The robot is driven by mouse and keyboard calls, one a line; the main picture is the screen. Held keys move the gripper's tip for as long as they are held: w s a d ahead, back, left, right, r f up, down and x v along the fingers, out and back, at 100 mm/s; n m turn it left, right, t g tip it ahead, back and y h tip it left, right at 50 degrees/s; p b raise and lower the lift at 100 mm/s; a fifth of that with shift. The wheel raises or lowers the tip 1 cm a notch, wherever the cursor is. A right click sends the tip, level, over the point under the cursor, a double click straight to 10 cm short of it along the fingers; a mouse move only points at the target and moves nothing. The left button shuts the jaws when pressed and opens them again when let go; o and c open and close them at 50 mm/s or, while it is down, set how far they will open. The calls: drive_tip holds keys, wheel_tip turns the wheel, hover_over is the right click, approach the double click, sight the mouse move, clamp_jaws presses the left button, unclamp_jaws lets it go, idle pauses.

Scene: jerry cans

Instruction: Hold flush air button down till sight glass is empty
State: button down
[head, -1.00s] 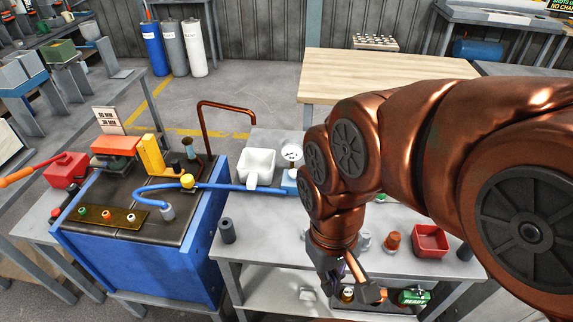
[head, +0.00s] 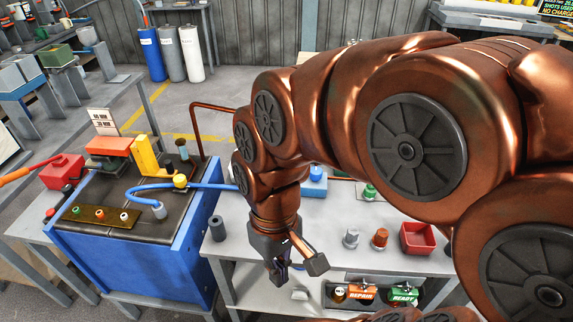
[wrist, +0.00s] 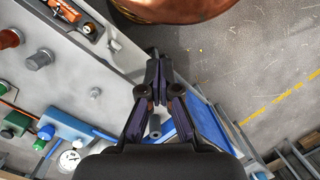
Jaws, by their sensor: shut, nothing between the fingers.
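A brass strip (head: 103,216) with green, orange and white buttons lies on the dark top of the blue cabinet (head: 140,275). I cannot read any labels there, so I cannot tell which is the flush air button. A dark upright cylinder with a teal top (head: 182,150) stands behind the yellow block (head: 148,158); I cannot make out a sight glass for certain. My gripper (head: 293,268) hangs over the front of the grey bench, right of the cabinet, and touches no button. In the wrist view, its fingers (wrist: 156,88) meet at the tips, empty.
A blue hose (head: 160,188) and yellow ball (head: 180,181) lie on the cabinet. The bench bears a red bin (head: 417,238) and an orange-brown fitting (head: 380,238). REPAIR and READY trays (head: 403,292) sit lower at the front. A copper pipe (head: 196,125) rises behind the cabinet.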

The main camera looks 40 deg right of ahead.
drive_tip(key=w+d+r+n+t+y+b, duration=0.1)
drive_tip(key=w+d+n+t+y+b, duration=0.2)
drive_tip(key=w, duration=0.9)
drive_tip(key=w+d+r+n+y+b, duration=0.1)
drive_tip(key=w+d+n+y+b, duration=0.3)
drive_tip(key=w, duration=0.8)
drive_tip(key=w+d+f+t, duration=0.2)
drive_tip(key=d+f, duration=0.1)
drive_tip(key=d, duration=1)
drive_tip(key=w+d+f+n+t, duration=0.1)
drive_tip(key=w+d+f+t, duration=0.2)
drive_tip(key=d, duration=1)
drive_tip(key=shift+w+d+b, duration=0.15)
drive_tip(key=shift+d+b, duration=0.15)
drive_tip(key=shift+b, duration=0.1)
drive_tip(key=p+x, duration=0.2)
drive_tip(key=x, duration=0.7)
drive_tip(key=shift+w+a+f, duration=0.15)
drive_tip(key=shift+a+f, duration=0.05)
drive_tip(key=shift+a, duration=0.15)
wheel_tip(320, 180, down, 3)
drive_tip(key=shift+w+a+f+p, duration=0.1)
drive_tip(key=shift+w+a+p, duration=0.05)
drive_tip(key=shift+p, duration=0.3)
drive_tip(key=shift+f, duration=0.55)
